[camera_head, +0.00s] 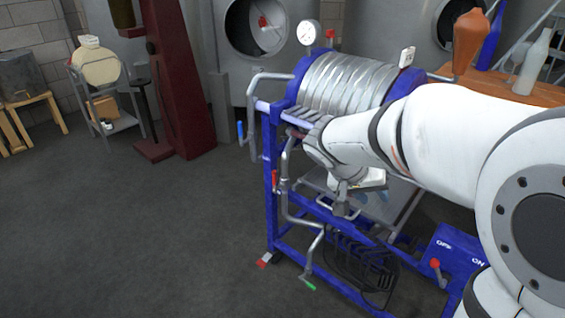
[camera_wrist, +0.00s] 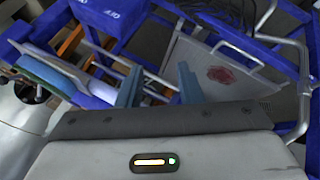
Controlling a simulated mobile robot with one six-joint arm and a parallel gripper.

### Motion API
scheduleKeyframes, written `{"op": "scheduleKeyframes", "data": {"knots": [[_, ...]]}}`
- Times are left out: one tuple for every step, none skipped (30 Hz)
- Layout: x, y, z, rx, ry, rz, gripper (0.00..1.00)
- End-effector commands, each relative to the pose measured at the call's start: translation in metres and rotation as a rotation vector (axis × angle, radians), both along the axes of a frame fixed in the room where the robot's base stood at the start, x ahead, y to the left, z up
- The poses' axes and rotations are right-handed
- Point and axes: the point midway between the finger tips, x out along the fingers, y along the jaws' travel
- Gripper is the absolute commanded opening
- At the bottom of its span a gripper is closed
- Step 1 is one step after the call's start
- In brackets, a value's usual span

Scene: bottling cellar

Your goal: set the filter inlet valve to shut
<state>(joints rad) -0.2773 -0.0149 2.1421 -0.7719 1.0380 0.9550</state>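The plate filter (camera_head: 345,82) stands on a blue wheeled frame (camera_head: 270,205) with grey pipes. A red valve handle (camera_head: 275,180) is on the pipe at the frame's left side, roughly upright. A blue handle (camera_head: 240,130) hangs on the upper left pipe, and a green handle (camera_head: 309,286) is on the low pipe. No label shows which one is the inlet valve. My gripper is over the frame, right of the red handle, largely hidden by my arm in the head view. In the wrist view its two fingers (camera_wrist: 158,84) stand apart with nothing held between them.
A drip tray with a red stain (camera_wrist: 220,75) lies below the filter. A blue switch box (camera_head: 460,250) with a red lever is at lower right. A wooden table (camera_head: 520,92) with bottles stands behind. The floor left of the frame is clear.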

Motion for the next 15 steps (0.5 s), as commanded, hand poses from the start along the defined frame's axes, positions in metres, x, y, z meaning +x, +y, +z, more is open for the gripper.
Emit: {"op": "scheduleKeyframes", "data": {"knots": [[0.025,0.011,-0.036,-0.053,-0.052,-0.005,0.33],[0.039,0.016,-0.045,-0.083,-0.096,-0.013,0.33],[0.058,0.025,-0.056,-0.120,-0.158,-0.020,0.33],[0.072,0.034,-0.065,-0.144,-0.207,-0.022,0.33],[0.087,0.043,-0.074,-0.165,-0.261,-0.024,0.33],[0.105,0.056,-0.085,-0.189,-0.334,-0.021,0.33],[0.119,0.068,-0.094,-0.203,-0.392,-0.017,0.33],[0.132,0.080,-0.104,-0.213,-0.451,-0.010,0.33],[0.149,0.098,-0.116,-0.223,-0.531,0.002,0.33],[0.161,0.112,-0.126,-0.225,-0.592,0.013,0.33],[0.172,0.127,-0.135,-0.223,-0.653,0.027,0.33],[0.185,0.147,-0.146,-0.215,-0.731,0.044,0.33],[0.193,0.162,-0.154,-0.206,-0.787,0.058,0.33],[0.201,0.176,-0.162,-0.193,-0.840,0.074,0.33],[0.209,0.195,-0.171,-0.175,-0.904,0.096,0.33]]}}
